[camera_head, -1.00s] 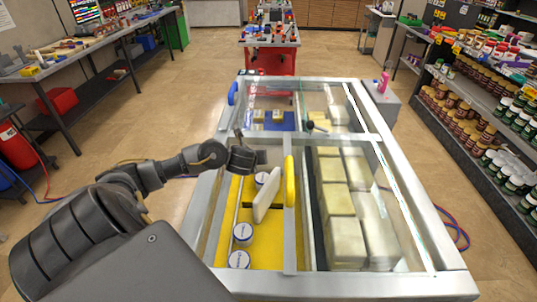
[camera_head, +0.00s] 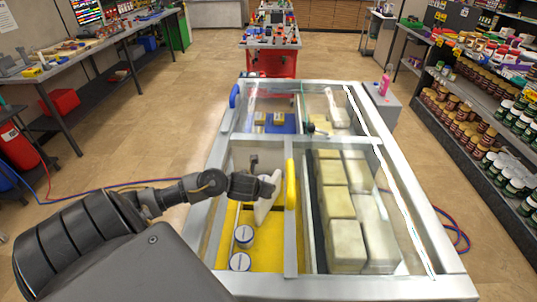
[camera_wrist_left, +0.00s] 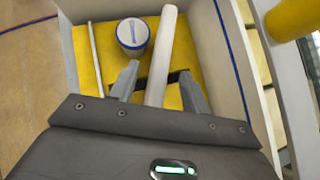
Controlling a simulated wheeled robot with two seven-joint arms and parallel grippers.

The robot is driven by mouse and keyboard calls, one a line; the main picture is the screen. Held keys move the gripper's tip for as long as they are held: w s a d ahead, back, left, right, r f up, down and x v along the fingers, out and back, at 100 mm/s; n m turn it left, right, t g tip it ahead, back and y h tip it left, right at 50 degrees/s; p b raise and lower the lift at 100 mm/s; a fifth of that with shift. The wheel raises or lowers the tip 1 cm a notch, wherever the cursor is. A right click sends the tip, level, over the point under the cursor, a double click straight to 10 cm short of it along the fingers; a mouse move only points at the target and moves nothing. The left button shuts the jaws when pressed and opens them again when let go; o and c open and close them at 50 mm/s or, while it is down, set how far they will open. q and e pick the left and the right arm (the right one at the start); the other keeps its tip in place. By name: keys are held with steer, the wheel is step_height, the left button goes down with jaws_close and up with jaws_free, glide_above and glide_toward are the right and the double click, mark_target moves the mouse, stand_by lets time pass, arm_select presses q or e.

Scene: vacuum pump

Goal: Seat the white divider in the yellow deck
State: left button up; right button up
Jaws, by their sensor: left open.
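The white divider (camera_head: 264,210) stands on edge over the yellow deck (camera_head: 265,259), inside the left bay of the glass-topped case. In the left wrist view the divider (camera_wrist_left: 161,60) runs between the two open fingers of my left gripper (camera_wrist_left: 160,92). Gaps show between it and both fingers, so it is not clamped. In the head view my left gripper (camera_head: 268,185) is at the top of the divider and hides part of it. The divider's lower edge is hard to see, so I cannot tell whether it sits in a slot. My right gripper is not in view.
White-and-blue canisters (camera_head: 243,236) stand on the deck left of the divider; one shows beside it in the wrist view (camera_wrist_left: 133,33). A yellow handle (camera_head: 291,184) rises close on the right. Pale blocks (camera_head: 341,205) fill the right bay. Metal frame walls border the deck.

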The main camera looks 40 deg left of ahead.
arm_select(q)
steer(key=shift+x, duration=2.6)
steer(key=shift+s+d, duration=0.1)
steer(key=shift+d, duration=0.05)
steer(key=shift+c, duration=0.2)
jaws_close()
